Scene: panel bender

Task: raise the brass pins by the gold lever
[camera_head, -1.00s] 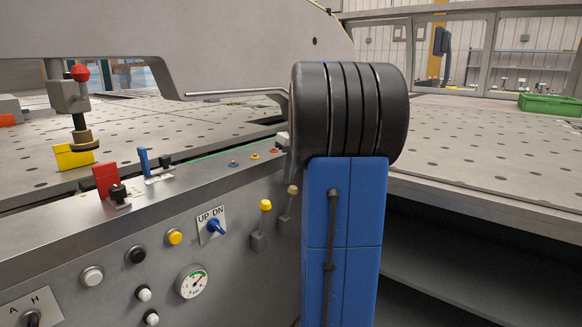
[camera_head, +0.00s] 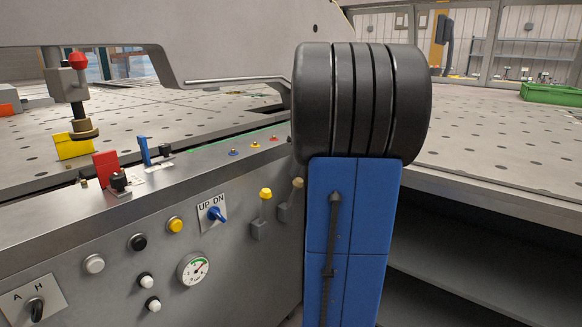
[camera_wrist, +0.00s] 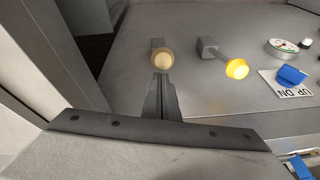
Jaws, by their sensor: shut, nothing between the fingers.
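The gold lever (camera_head: 297,184) has a dull tan-gold knob on a grey stem. It stands on the front panel, just left of my blue arm link in the head view. In the wrist view its knob (camera_wrist: 163,58) lies straight beyond the tips of my gripper (camera_wrist: 161,78). My gripper is shut and empty. The knob and the fingertips look very close, but I cannot tell whether they touch. In the head view my gripper is hidden behind my arm. I cannot make out any brass pins.
A yellow-knobbed lever (camera_head: 265,194) stands just left of the gold one and also shows in the wrist view (camera_wrist: 237,69). Further left are the blue UP/DN switch (camera_head: 217,214), a gauge (camera_head: 193,269) and several push buttons. The perforated table (camera_head: 500,140) spreads behind.

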